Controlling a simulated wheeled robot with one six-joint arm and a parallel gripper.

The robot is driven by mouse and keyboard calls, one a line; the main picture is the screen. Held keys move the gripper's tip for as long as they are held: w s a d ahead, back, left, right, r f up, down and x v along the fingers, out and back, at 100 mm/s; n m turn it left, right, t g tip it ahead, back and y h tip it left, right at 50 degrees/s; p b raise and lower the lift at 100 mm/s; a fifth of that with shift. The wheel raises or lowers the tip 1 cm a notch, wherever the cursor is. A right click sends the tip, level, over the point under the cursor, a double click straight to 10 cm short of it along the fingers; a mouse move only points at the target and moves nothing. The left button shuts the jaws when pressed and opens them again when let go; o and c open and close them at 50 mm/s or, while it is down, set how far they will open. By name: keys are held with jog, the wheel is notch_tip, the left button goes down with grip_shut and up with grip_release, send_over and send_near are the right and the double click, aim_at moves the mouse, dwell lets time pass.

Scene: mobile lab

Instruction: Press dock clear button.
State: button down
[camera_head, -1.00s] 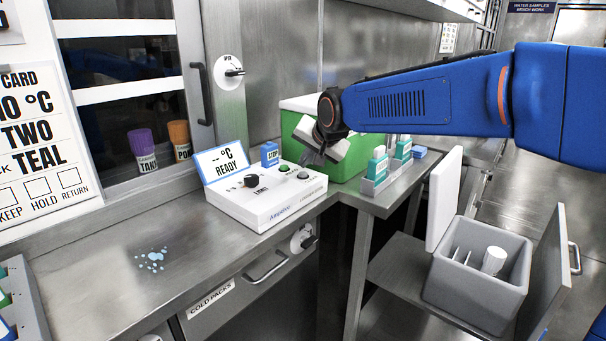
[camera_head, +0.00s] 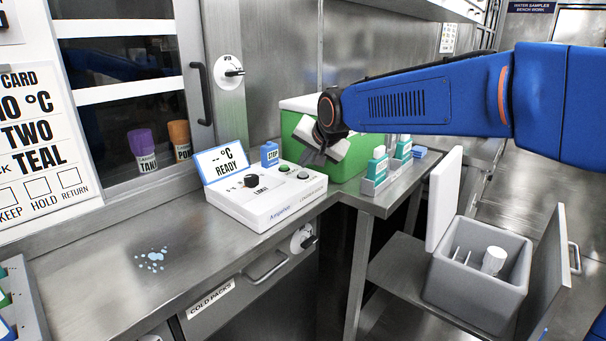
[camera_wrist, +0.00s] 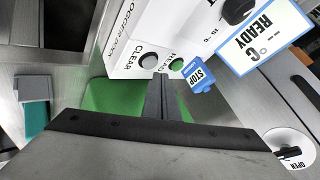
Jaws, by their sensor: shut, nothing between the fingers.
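The white dock (camera_head: 268,212) stands on the steel bench, with a tilted display reading "-- °C READY", a black knob and two small round buttons. The clear button (camera_wrist: 148,61) is pale grey, beside the word CLEAR in the wrist view; it also shows near the dock's right end in the head view (camera_head: 303,174). A green button (camera_wrist: 177,64) sits next to it. My gripper (camera_wrist: 162,82) is shut and empty. Its fingertips are close to the dock's button end, between the two buttons in the wrist view. I cannot tell whether they touch.
A blue STOP block (camera_head: 270,154) stands behind the dock. A green box with a white lid (camera_head: 345,165) is right behind my gripper. Teal-labelled bottles (camera_head: 377,164) stand to the right. A grey open bin (camera_head: 470,290) is lower right.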

aim_at(305, 177)
jog(key=shift+f, duration=0.2)
dwell(0.5)
jog(key=shift+f, duration=0.25)
jog(key=shift+f, duration=0.5)
dwell(1.1)
jog(key=shift+r, duration=0.95)
jog(key=shift+r, duration=2.5)
